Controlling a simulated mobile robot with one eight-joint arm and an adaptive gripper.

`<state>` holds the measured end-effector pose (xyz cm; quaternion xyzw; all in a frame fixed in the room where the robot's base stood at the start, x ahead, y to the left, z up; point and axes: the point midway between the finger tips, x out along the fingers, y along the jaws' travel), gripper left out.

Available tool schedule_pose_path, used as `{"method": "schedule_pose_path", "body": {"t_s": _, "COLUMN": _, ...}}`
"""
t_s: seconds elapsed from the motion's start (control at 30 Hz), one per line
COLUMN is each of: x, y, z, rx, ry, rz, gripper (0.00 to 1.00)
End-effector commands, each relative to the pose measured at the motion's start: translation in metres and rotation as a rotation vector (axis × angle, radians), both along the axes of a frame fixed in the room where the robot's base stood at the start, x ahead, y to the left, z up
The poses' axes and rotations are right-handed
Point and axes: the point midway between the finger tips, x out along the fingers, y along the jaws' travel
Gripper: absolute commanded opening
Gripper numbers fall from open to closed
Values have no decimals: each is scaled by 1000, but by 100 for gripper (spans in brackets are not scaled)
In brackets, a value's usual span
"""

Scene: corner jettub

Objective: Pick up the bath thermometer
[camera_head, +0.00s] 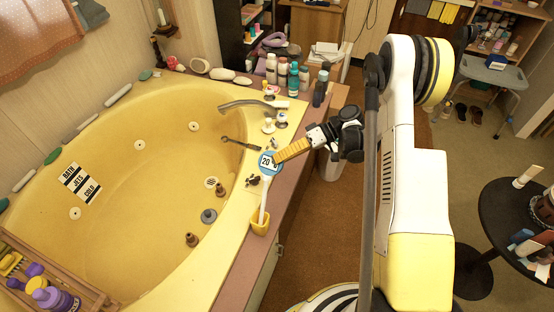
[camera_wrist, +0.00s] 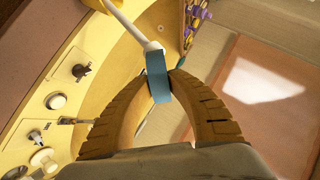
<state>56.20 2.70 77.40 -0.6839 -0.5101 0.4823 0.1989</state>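The bath thermometer (camera_head: 264,204) has a white handle and a round blue head with a white display reading "20". It stands nearly upright, its lower end in a small yellow cup (camera_head: 260,222) on the tub's right rim. My gripper (camera_head: 277,160) reaches in from the right at the head. In the wrist view, the yellow ribbed fingers of my gripper (camera_wrist: 160,76) have their tips against both sides of the blue head (camera_wrist: 157,86), pinching it. The white handle runs up and left from there. The handle's far end is out of that view.
The yellow corner tub (camera_head: 150,200) fills the left. A faucet (camera_head: 250,105), knobs (camera_head: 270,123) and several bottles (camera_head: 293,78) stand beyond my gripper. A wooden tray (camera_head: 60,270) with bottles lies at lower left. A round dark table (camera_head: 500,215) is at right.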

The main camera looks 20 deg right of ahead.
Motion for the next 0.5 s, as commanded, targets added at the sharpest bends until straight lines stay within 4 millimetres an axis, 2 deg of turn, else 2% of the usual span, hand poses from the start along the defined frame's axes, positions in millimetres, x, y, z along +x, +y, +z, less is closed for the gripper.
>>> {"method": "schedule_pose_path", "body": {"t_s": 0.07, "x": 0, "y": 0, "z": 0, "rx": 0, "ry": 0, "rz": 0, "gripper": 0}}
{"method": "schedule_pose_path", "body": {"t_s": 0.33, "x": 0, "y": 0, "z": 2, "rx": 0, "ry": 0, "rz": 0, "gripper": 0}}
{"method": "schedule_pose_path", "body": {"t_s": 0.5, "x": 0, "y": 0, "z": 35, "rx": 0, "ry": 0, "rz": 0, "gripper": 0}}
